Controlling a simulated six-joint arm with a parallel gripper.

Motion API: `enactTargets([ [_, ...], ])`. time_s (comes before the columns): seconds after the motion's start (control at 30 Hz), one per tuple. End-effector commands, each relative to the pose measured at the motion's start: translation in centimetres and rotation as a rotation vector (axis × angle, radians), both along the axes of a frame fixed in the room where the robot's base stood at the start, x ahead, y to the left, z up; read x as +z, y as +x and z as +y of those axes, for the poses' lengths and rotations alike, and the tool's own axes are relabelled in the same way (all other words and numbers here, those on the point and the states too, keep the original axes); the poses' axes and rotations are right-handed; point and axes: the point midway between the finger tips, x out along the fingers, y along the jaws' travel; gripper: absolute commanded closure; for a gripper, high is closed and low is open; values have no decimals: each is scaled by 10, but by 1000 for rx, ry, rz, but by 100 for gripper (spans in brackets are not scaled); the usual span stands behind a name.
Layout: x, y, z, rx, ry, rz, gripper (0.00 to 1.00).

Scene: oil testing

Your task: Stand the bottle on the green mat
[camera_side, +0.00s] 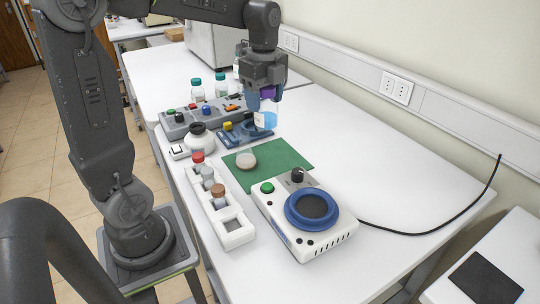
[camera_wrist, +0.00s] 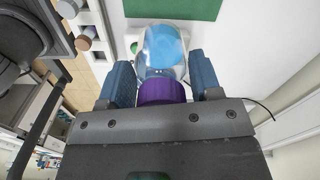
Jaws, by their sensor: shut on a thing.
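The bottle (camera_side: 265,118) is clear, with blue liquid, a pale label and a purple cap. My gripper (camera_side: 264,98) is shut on it near the cap and holds it roughly upright, apparently above the table, behind the mat. In the wrist view the bottle (camera_wrist: 163,48) and its purple cap (camera_wrist: 162,92) are between the two blue fingers of my gripper (camera_wrist: 163,85). The green mat (camera_side: 285,155) lies flat on the white table; a piece of it shows at the top of the wrist view (camera_wrist: 172,9). The bottle's base clearance is hard to tell.
A small round dish (camera_side: 246,160) sits at the mat's left part. A white stirrer with a blue ring (camera_side: 312,208) stands in front of the mat, and a white vial rack (camera_side: 222,213) to its left. A grey button box (camera_side: 200,115) and a blue tray (camera_side: 243,134) are behind.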

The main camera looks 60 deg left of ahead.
Motion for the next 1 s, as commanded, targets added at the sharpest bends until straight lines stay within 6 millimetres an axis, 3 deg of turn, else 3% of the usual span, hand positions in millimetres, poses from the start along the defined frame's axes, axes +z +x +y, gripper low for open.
enactTargets([
  [0.03, -6, 3, 28, 15, -2, 3, 70],
  [0.2, -23, 1, 100, 12, -1, 1, 70],
  [0.3, -31, -4, 131, 9, -1, 1, 70],
  [0.43, -37, -10, 155, 4, 0, -2, 70],
  [0.57, -44, -7, 159, -3, 0, -1, 70],
  [1.0, -97, 64, 104, -6, 0, -1, 70],
])
